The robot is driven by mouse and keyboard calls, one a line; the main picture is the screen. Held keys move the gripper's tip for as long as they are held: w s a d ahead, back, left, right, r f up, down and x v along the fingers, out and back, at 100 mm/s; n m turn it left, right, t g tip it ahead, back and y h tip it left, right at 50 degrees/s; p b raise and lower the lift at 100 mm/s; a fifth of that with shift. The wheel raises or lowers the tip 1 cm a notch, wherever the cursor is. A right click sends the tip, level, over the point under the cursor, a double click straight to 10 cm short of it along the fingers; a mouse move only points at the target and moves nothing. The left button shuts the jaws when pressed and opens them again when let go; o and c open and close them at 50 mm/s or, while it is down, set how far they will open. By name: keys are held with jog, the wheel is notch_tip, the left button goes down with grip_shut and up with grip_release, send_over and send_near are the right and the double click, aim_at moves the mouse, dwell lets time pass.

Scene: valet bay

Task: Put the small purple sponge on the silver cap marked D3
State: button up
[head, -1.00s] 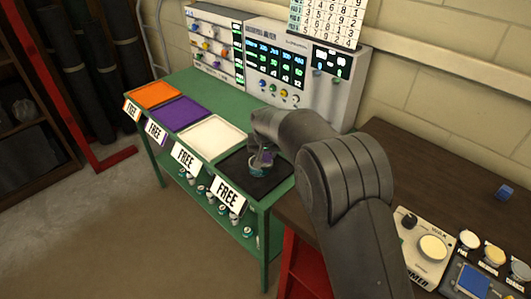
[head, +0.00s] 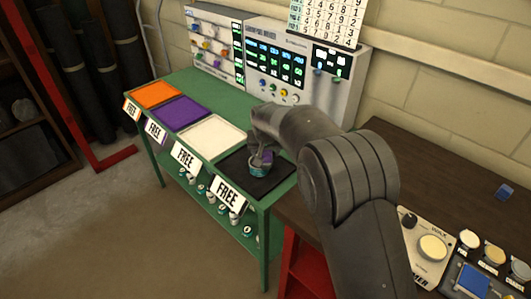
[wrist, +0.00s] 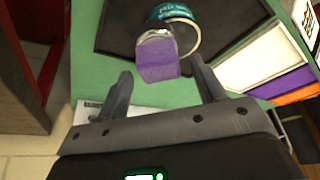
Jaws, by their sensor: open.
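The small purple sponge (wrist: 158,66) shows in the wrist view, between and just beyond the tips of my gripper (wrist: 161,68). The jaws stand open, with a gap on both sides of the sponge. A silver cap (wrist: 155,36) shows right at the sponge's far edge, partly hidden by it; they look in contact. No D3 mark is readable. A teal-banded round container (wrist: 172,12) is beside the cap. In the head view my gripper (head: 262,157) is low over the black tray (head: 240,181), with the sponge (head: 268,156) and teal band (head: 257,173) there.
White (head: 213,137), purple (head: 181,112) and orange (head: 156,94) trays lie empty to the left on the green bench. FREE signs (head: 228,192) hang along its front. Panels with knobs (head: 303,68) stand behind. A dark table (head: 425,180) is at the right.

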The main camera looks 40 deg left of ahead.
jog(key=v, duration=1.1)
jog(key=w+d+r+m, duration=0.15)
jog(key=d+r, duration=0.25)
jog(key=d, duration=0.7)
jog(key=w+d+r+m+t, duration=0.1)
jog(key=w+d+r, duration=0.3)
jog(key=d, duration=0.7)
jog(key=w+d+r+m, duration=0.2)
jog(key=d+r, duration=0.3)
jog(key=d, duration=0.6)
jog(key=s+d+r+m+h, duration=0.1)
jog(key=s+d, duration=0.2)
jog(key=d, duration=0.5)
jog(key=s+d+m+h, duration=0.1)
jog(key=s+d, duration=0.3)
jog(key=d, duration=0.5)
jog(key=s+d+f+m+t+h, duration=0.1)
jog(key=s+d+f, duration=0.3)
jog(key=s+d, duration=0.8)
jog(key=shift+s+d+m, duration=0.2)
jog(key=shift+s+m, duration=0.35)
jog(key=shift+m, duration=0.2)
